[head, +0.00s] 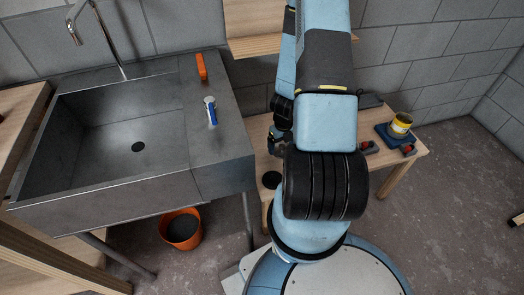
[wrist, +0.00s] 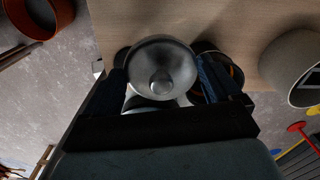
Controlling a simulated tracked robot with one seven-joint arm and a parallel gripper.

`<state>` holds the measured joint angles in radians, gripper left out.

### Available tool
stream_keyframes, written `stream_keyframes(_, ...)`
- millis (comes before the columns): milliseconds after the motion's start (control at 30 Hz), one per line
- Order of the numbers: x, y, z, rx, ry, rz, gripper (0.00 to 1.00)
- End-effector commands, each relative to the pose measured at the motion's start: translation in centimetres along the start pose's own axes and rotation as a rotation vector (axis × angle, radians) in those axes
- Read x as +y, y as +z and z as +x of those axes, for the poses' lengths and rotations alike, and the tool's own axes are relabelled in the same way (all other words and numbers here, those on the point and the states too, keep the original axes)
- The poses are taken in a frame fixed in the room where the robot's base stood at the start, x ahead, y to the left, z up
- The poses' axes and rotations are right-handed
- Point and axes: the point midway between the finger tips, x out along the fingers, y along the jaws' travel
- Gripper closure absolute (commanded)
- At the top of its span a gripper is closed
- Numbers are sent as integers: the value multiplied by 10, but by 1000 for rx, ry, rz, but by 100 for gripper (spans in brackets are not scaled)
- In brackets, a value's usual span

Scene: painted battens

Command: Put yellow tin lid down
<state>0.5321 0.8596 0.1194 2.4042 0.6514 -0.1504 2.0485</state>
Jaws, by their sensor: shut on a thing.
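My gripper (wrist: 165,88) is shut on a round silver-grey metal piece (wrist: 162,66), which I take to be the tin lid. Its dished face shows in the wrist view, and no yellow shows on it. It is between the dark fingers, with the pale wooden bench top beyond it; I cannot tell whether it touches the bench. In the head view my gripper (head: 281,138) is over the left part of the bench, partly hidden by my arm, and the lid cannot be made out. A yellow tin (head: 400,125) stands on a blue tray (head: 384,136) at the bench's right end.
The bench (head: 398,162) also bears red-handled items (head: 370,147) and a black disc (head: 271,179). A grey cylinder (wrist: 293,68) is right of my gripper in the wrist view. The sink (head: 120,125) is left, with an orange bucket (head: 181,229) on the floor.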

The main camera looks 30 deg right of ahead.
Motion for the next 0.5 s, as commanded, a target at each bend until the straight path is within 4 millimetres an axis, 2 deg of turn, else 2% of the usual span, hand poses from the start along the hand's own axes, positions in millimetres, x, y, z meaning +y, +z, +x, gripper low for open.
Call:
stream_keyframes(267, 19, 44, 21, 0, -1, -9, 38)
stream_keyframes(500, 31, 72, 58, 1, 1, -7, 38)
